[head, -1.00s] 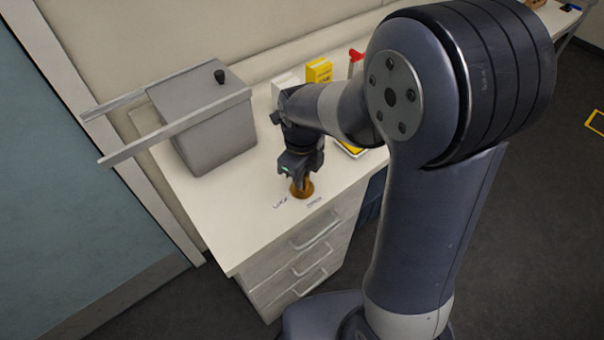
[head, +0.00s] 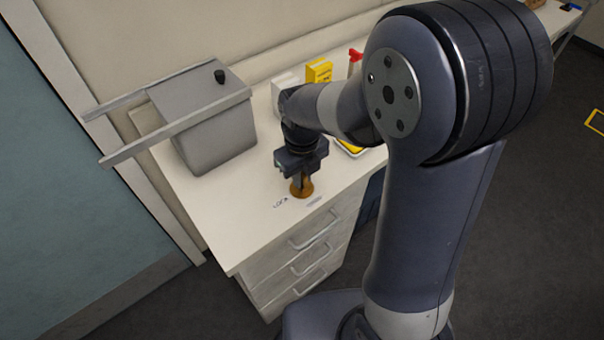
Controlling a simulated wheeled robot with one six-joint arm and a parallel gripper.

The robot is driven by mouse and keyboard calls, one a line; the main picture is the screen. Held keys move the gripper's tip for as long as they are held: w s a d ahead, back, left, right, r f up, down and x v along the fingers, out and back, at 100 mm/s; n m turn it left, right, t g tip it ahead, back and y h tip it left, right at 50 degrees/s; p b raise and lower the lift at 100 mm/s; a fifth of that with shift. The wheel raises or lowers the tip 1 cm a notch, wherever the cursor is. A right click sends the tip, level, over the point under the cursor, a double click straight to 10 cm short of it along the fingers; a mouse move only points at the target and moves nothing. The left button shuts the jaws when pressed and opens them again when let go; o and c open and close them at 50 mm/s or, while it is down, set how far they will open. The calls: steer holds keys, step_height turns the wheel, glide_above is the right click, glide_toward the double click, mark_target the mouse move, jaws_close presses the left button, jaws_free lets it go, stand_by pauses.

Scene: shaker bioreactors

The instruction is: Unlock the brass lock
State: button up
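The brass lock (head: 301,188) is a small round brass-coloured piece on the white bench top, near its front edge. The word "LOCK" is printed on the bench to its left, and another small marking lies to its right. My gripper (head: 301,175) points down right over the lock, at its upper part. The gripper body hides the top of the lock. The fingers are too small and dark to tell whether they are closed on it.
A grey lidded box (head: 205,120) with two long rails stands at the left of the bench (head: 235,215). A yellow box (head: 319,71), a white box and a red-topped item stand behind my arm. Drawers (head: 305,255) with handles are below the front edge.

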steer(key=o, duration=0.4)
steer(key=shift+s+f, duration=0.15)
steer(key=shift+f, duration=0.1)
steer(key=shift+o, duration=0.2)
steer(key=shift+a, duration=0.1)
step_height(320, 180, up, 11)
steer(key=shift+f, duration=0.15)
step_height(320, 180, down, 10)
steer(key=shift+r, duration=0.1)
steer(key=shift+w+f, duration=0.2)
steer(key=shift+f, duration=0.15)
steer(key=shift+r+n, duration=0.1)
steer(key=shift+n, duration=1.9)
